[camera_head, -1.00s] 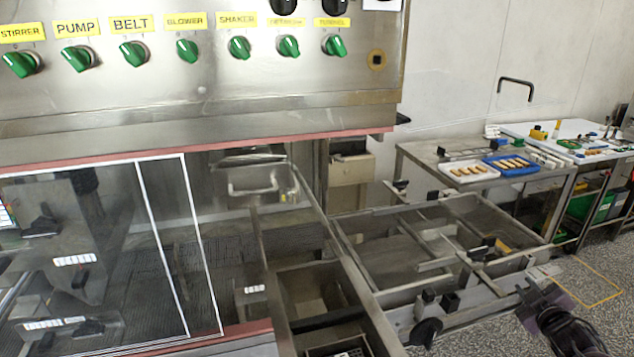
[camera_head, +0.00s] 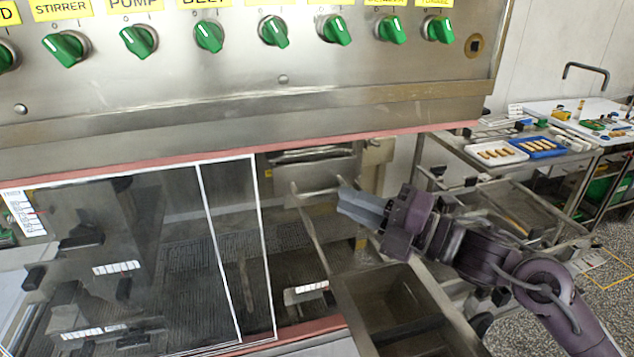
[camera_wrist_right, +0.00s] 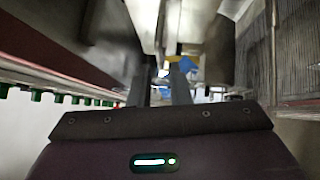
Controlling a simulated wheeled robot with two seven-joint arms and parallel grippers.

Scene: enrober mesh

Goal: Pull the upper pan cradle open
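The steel pan cradle (camera_head: 315,172) sits in the machine's opening, below the red-edged hood and right of the clear door. I take it to be the upper one. Its front is partly hidden by my right gripper. My right gripper (camera_head: 362,208) reaches in from the right with grey fingers pointing left, in front of the cradle's lower right side. In the right wrist view the two fingers (camera_wrist_right: 160,88) stand apart with a gap between them and nothing clearly held. Whether they touch the cradle cannot be told. My left gripper is not in view.
An open steel bin (camera_head: 398,310) stands below my right arm. The clear framed door (camera_head: 238,250) is close on the left, and the hood's red edge (camera_head: 300,155) runs above. A steel table with a white tray (camera_head: 497,153) and a blue tray (camera_head: 537,147) stands at the right.

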